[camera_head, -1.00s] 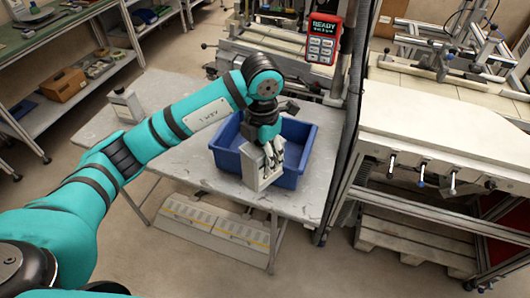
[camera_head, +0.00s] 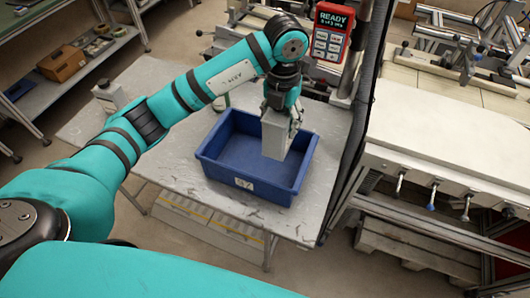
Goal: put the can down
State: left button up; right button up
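The can (camera_head: 275,138) is a grey, box-shaped container held upright by my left gripper (camera_head: 282,108). The gripper's dark fingers are closed at its top. The can overlaps the right half of the blue bin (camera_head: 220,173), which stands on a grey table. I cannot tell whether its base touches the bin floor or hangs above it. A similar grey can (camera_head: 108,97) with a dark top stands on the table at the left, behind my arm. My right gripper is out of view.
The grey table (camera_head: 75,128) has free room left of the bin. A red control box (camera_head: 331,32) and a dark post (camera_head: 352,130) stand close by the table's right side.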

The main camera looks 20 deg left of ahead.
pick_arm(q)
jog(key=shift+w+f, duration=0.2)
jog(key=shift+f, duration=1.1)
jog(key=f, duration=0.3)
jog(key=shift+s+f+p, duration=0.1)
jog(key=shift+s+p, duration=0.1)
jog(key=shift+p, duration=0.1)
notch_tip(320, 180, down, 3)
jog(key=shift+w+r+p, duration=0.1)
jog(key=shift+p, duration=0.3)
jog(key=shift+f, duration=0.65)
notch_tip(320, 180, down, 3)
jog(key=shift+p, duration=0.6)
jog(key=shift+f, duration=0.3)
jog(key=o, duration=1.5)
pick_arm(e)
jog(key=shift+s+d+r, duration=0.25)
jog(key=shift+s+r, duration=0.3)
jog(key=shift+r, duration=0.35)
pick_arm(q)
jog(key=shift+o, duration=0.2)
jog(key=shift+r, duration=0.1)
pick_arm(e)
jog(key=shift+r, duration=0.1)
